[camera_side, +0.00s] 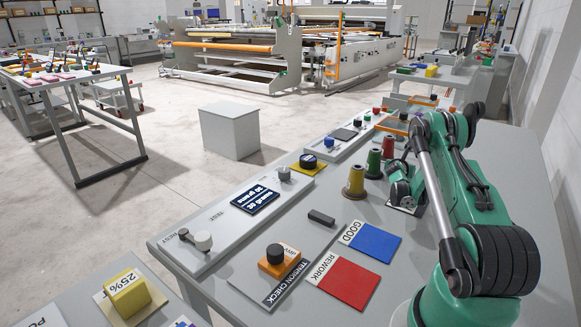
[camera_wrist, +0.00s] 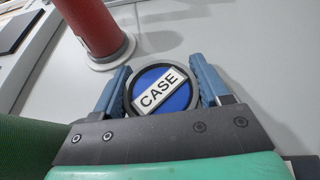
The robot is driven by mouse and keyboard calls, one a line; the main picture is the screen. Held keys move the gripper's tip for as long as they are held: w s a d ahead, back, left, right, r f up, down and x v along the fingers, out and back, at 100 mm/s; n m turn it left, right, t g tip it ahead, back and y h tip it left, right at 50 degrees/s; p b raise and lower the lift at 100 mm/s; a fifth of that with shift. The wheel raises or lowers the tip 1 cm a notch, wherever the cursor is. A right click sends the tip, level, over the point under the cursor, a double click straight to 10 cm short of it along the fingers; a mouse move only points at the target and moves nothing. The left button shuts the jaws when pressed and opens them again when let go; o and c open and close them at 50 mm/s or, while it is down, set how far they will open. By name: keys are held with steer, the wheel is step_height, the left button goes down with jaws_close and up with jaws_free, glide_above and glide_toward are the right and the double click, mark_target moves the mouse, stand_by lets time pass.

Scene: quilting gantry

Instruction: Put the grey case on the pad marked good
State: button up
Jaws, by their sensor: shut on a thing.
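In the wrist view my gripper (camera_wrist: 163,82) is shut on a round case (camera_wrist: 181,99). The case has a dark grey rim and a blue face with a white label reading CASE. One finger presses on each side of it. In the side view I cannot make out the case, and my arm hides much of the area by the gripper. The blue pad marked GOOD (camera_side: 375,242) lies on the grey bench, bare, in front of my arm. The red pad marked REWORK (camera_side: 345,281) lies beside it, also bare.
A red spool (camera_wrist: 91,27) stands close to the held case. Spools in yellow-brown (camera_side: 355,182) and green (camera_side: 374,164) stand near my arm. A dark bar (camera_side: 321,217) lies left of the GOOD pad. An orange block with a black knob (camera_side: 277,257) sits on the TENSION CHECK plate.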

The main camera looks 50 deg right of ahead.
steer(key=o, duration=1.4)
steer(key=shift+a+r, duration=0.25)
steer(key=shift+a, duration=0.05)
steer(key=v, duration=0.7)
steer(key=shift+x, duration=3.95)
